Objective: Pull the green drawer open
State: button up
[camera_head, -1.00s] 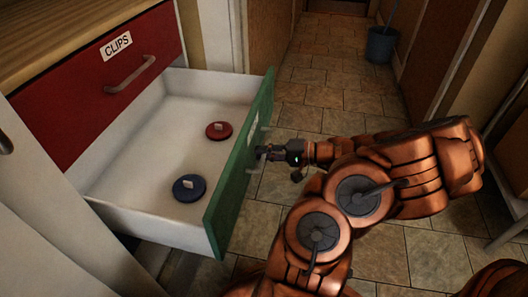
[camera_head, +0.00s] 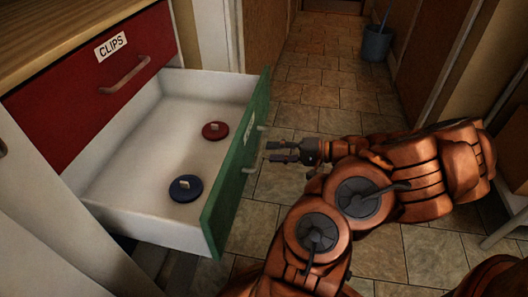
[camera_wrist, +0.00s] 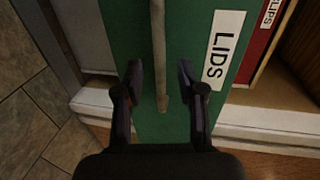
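The green drawer (camera_head: 236,174) stands pulled well out of its cabinet, with its white inside showing. A red lid (camera_head: 215,131) and a blue lid (camera_head: 186,188) lie apart on its floor. In the wrist view the green front (camera_wrist: 160,125) carries a "LIDS" label (camera_wrist: 224,50) and a bar handle (camera_wrist: 158,60). My gripper (camera_head: 276,153) is in front of the green face, beside the handle. In the wrist view my gripper (camera_wrist: 160,82) is open, its fingers on either side of the handle's end with gaps, holding nothing.
A red drawer (camera_head: 95,75) labelled "CLIPS" is shut above the green one. A blue bucket (camera_head: 377,43) stands far back on the tiled floor. The floor (camera_head: 315,90) beyond the green drawer is clear.

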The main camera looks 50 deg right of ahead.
jog(key=v, duration=0.7)
jog(key=shift+s, duration=0.1)
jog(key=shift+f, duration=0.1)
dwell(0.4)
